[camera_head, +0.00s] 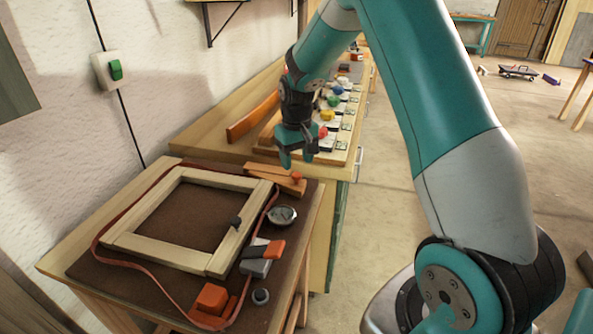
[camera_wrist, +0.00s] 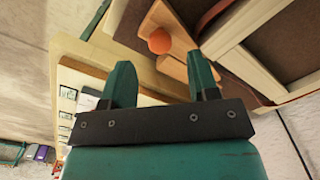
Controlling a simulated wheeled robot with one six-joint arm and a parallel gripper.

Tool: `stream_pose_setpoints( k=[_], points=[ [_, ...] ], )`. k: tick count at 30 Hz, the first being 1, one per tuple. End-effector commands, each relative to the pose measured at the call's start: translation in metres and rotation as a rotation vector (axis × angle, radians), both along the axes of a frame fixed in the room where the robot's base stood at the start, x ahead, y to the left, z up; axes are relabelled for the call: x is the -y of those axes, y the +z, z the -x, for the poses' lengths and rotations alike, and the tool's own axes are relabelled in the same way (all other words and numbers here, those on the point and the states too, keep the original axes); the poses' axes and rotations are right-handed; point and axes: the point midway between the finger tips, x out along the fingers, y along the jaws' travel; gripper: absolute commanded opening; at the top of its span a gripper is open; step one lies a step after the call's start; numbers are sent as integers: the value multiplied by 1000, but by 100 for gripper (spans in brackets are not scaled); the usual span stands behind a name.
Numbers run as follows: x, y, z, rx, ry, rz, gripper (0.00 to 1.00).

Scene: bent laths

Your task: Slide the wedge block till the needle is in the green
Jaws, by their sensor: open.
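The wedge block (camera_head: 272,177) is light wood with a round orange knob (camera_head: 297,176). It lies at the far right corner of the wooden frame (camera_head: 155,197). In the wrist view the wedge block (camera_wrist: 166,20) and its orange knob (camera_wrist: 159,41) show beyond the fingers, beside another wooden piece. A round dial (camera_head: 282,215) lies to the right of the frame; its needle and green zone are too small to read. My gripper (camera_head: 297,160) is open and empty, pointing down just above the knob; in the wrist view its fingers (camera_wrist: 160,75) are spread apart.
A red strap (camera_head: 103,225) loops around the frame on the dark mat. An orange and grey tool (camera_head: 258,262), an orange block (camera_head: 211,298) and a small grey cylinder (camera_head: 261,296) lie near the front. A long bench (camera_head: 205,133) with coloured items stands behind.

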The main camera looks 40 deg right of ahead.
Motion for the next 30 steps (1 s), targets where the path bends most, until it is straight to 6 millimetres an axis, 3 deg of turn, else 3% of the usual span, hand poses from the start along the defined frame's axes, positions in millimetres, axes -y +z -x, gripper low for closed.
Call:
stream_pose_setpoints(
  k=[7,19,26,27,30],
  points=[
    [0,-36,0,-2,0,0,55],
    [0,-44,0,1,0,0,55],
    [0,-44,0,1,0,0,4],
    [0,-44,0,1,0,0,0],
    [1,-44,0,1,-2,0,0]
  ],
)
